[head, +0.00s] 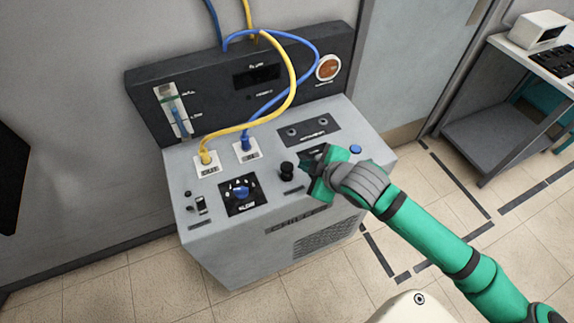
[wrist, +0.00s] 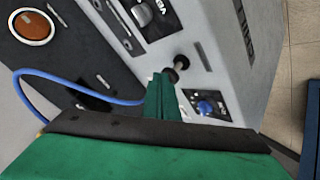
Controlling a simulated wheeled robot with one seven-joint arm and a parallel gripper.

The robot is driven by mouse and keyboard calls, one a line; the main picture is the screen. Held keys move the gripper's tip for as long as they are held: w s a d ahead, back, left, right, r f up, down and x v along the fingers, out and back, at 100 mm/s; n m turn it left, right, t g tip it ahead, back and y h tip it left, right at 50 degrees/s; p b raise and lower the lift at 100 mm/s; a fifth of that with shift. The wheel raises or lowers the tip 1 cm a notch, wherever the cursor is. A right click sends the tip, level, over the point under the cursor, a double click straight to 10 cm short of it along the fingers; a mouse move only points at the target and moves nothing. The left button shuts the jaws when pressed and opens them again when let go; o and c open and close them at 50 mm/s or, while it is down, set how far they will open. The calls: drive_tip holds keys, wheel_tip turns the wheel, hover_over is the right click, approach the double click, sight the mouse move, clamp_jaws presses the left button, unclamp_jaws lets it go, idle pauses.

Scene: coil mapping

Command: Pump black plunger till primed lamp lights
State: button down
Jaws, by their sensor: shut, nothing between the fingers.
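The black plunger (head: 287,170) stands upright on the sloped grey top of the chiller (head: 215,235), right of the blue dial. In the wrist view the plunger (wrist: 181,62) shows a dark knob on a pale shaft, just beyond my fingertips. My gripper (head: 308,174) is shut and empty, close beside the plunger on its right; it also shows in the wrist view (wrist: 163,82). I cannot tell whether it touches the plunger. A small dark round spot (head: 249,98) beside unreadable lettering on the back panel may be the primed lamp; it looks unlit.
A side table (head: 500,120) stands right.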

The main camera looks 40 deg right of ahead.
drive_tip(key=w+a+r+n, duration=0.1)
drive_tip(key=w+r, duration=0.4)
drive_tip(key=r, duration=0.3)
drive_tip(key=shift+a+y, duration=0.4)
hover_over(290, 169)
wheel_tip(290, 169, down, 8)
drive_tip(key=shift+f, duration=0.35)
drive_tip(key=shift+w+f, duration=0.1)
drive_tip(key=shift+f, duration=0.1)
idle(1.7)
drive_tip(key=shift+f, duration=0.25)
